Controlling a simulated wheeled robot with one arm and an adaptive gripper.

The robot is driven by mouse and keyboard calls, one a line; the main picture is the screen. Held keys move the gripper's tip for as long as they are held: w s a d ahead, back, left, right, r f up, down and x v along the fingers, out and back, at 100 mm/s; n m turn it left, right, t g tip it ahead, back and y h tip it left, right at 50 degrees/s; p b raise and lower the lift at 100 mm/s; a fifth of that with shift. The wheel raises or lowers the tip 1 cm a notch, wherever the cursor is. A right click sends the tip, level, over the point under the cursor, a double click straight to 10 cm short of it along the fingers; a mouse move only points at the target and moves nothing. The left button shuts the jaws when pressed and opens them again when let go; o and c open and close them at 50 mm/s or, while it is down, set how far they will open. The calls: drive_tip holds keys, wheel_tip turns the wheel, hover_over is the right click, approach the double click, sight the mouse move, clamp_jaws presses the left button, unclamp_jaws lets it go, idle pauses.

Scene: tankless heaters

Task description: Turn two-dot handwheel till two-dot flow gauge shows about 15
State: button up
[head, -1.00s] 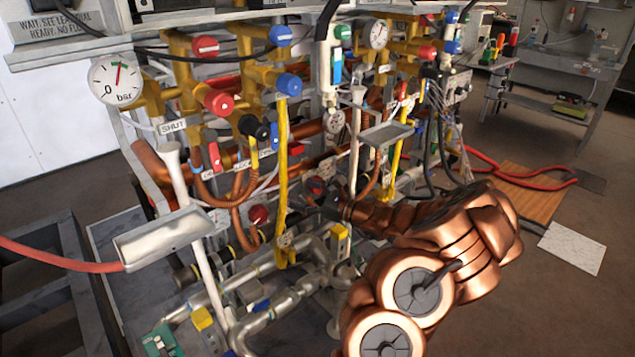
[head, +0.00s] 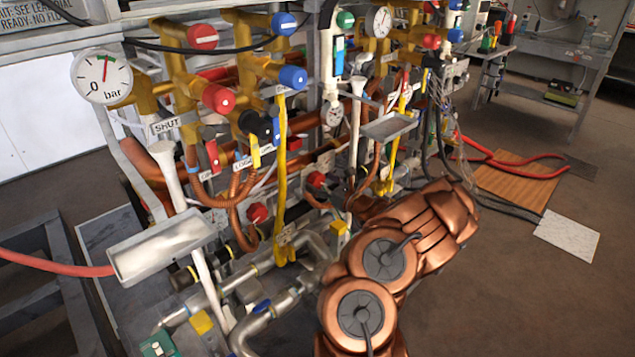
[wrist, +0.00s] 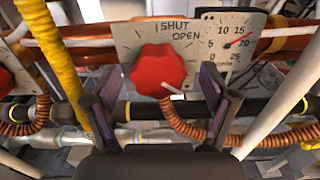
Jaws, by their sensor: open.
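In the wrist view a red lobed handwheel (wrist: 160,70) sits on a pale plate marked SHUT and OPEN, with a small white pointer at its lower right. Right beside it is a flow gauge (wrist: 232,42) with a scale up to 25; its red needle points between 15 and 20, nearer 20. In the head view my copper arm hides the gripper.
A yellow pipe (wrist: 60,60) runs close to the left finger, and a white pipe (wrist: 282,105) slants at the right. Another red handwheel (wrist: 6,80) shows at the left edge. Copper coil hoses and a dark horizontal pipe lie below. Open floor (head: 500,300) is at the head view's right.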

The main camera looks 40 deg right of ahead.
drive_tip(key=shift+w, duration=0.55)
drive_tip(key=shift+a, duration=0.1)
drive_tip(key=c, duration=1.2)
